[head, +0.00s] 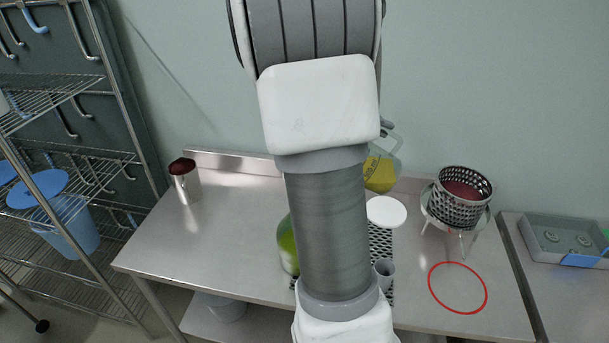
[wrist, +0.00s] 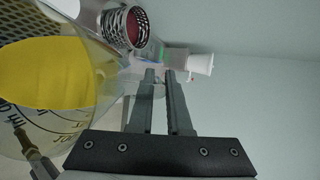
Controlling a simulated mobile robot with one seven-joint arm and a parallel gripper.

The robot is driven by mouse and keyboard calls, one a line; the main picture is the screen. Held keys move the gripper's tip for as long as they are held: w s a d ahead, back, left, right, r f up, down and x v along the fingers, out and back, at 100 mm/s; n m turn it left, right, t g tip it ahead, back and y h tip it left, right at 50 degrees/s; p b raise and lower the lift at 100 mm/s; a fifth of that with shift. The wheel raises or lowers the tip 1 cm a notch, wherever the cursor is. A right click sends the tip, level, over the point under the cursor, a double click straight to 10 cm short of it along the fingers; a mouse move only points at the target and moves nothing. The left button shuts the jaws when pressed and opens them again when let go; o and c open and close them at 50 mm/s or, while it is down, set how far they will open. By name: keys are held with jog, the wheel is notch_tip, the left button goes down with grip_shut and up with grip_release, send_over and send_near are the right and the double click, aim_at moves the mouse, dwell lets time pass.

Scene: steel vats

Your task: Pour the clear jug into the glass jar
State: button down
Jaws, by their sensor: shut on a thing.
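The clear jug (head: 381,172) holds yellow liquid and shows beside my arm in the head view, in front of the wall, seemingly raised. It also fills the left of the wrist view (wrist: 50,85), with dark scale marks on its wall. My gripper (wrist: 167,75) is shut on the jug, probably by its handle; the grip itself is not clear. In the head view my arm hides the gripper. A rounded vessel with green content (head: 287,247), perhaps the glass jar, stands on the bench, mostly hidden behind my arm.
A perforated steel basket (head: 457,205) with red content sits on a stand at the right. A white disc (head: 386,210) and grey cup (head: 384,268) are near a perforated mat. A steel vessel (head: 185,182) stands at the left. A red ring (head: 457,288) marks clear bench.

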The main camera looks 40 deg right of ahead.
jog(key=shift+w+a+b, duration=0.1)
jog(key=shift+w+b, duration=0.05)
jog(key=shift+b, duration=0.6)
jog(key=shift+w+a+r+n+g+h+b, duration=0.2)
jog(key=shift+w+a+r+h+b, duration=0.2)
jog(key=shift+r+b, duration=0.15)
jog(key=shift+w+a+r+n+g+h+b, duration=0.1)
jog(key=shift+w+a+r+g+h+b, duration=0.15)
jog(key=shift+r+h+b, duration=0.2)
dwell(3.5)
jog(key=shift+w+a+r+g+h+p, duration=0.2)
jog(key=shift+w+a+r+h+p, duration=0.15)
jog(key=shift+w+a+p, duration=0.25)
jog(key=shift+w+a+r+g+h+p, duration=0.2)
jog(key=shift+w+a+r+p, duration=0.1)
jog(key=shift+w+a+p, duration=0.25)
dwell(1.6)
